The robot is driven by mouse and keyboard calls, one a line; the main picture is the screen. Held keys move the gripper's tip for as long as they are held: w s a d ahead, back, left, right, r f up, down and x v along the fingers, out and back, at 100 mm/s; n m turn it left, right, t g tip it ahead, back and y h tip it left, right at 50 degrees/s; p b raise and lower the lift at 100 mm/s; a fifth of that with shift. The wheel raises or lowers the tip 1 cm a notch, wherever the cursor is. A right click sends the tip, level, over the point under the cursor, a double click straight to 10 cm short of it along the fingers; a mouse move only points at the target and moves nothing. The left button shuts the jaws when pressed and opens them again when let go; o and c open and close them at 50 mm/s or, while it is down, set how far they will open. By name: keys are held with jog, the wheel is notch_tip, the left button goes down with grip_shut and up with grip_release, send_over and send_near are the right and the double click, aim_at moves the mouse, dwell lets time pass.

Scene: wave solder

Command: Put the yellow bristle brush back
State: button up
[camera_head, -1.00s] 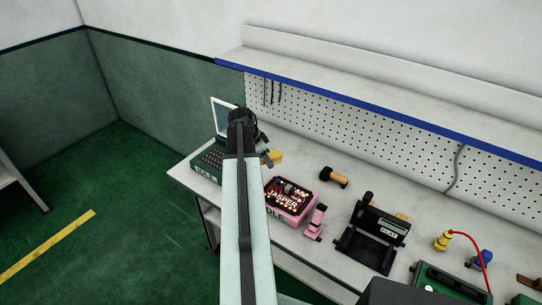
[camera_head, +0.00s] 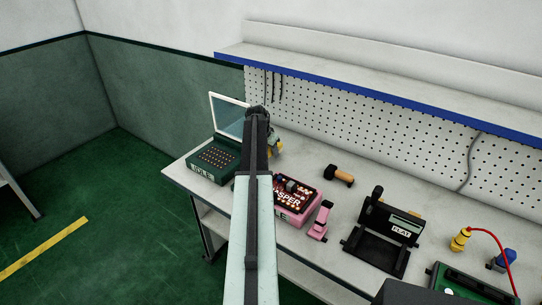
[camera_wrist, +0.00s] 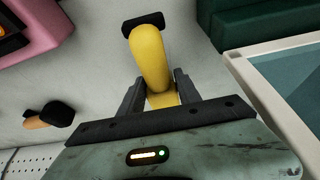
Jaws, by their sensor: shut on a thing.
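The yellow bristle brush (camera_wrist: 150,58) is between the two black fingers of my gripper (camera_wrist: 157,92) in the wrist view. It has a thick yellow handle, with a black end piece pointing away from the gripper. My gripper is shut on it. My arm hides most of my gripper there. I cannot tell whether the brush touches the bench top.
A green box with an open, pale-framed lid (camera_head: 213,158) stands at the bench's left end. A pink box (camera_head: 297,200) and a pink item (camera_head: 320,222) are right of my arm. An orange-handled tool (camera_head: 338,175) lies behind them. A black stand (camera_head: 385,235) is farther right.

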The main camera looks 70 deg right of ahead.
jog(key=shift+f+b, duration=1.2)
jog(key=shift+b, duration=0.05)
jog(key=shift+s+f, duration=0.1)
jog(key=shift+f, duration=0.15)
jog(key=o, duration=1.3)
jog(key=shift+r, duration=0.1)
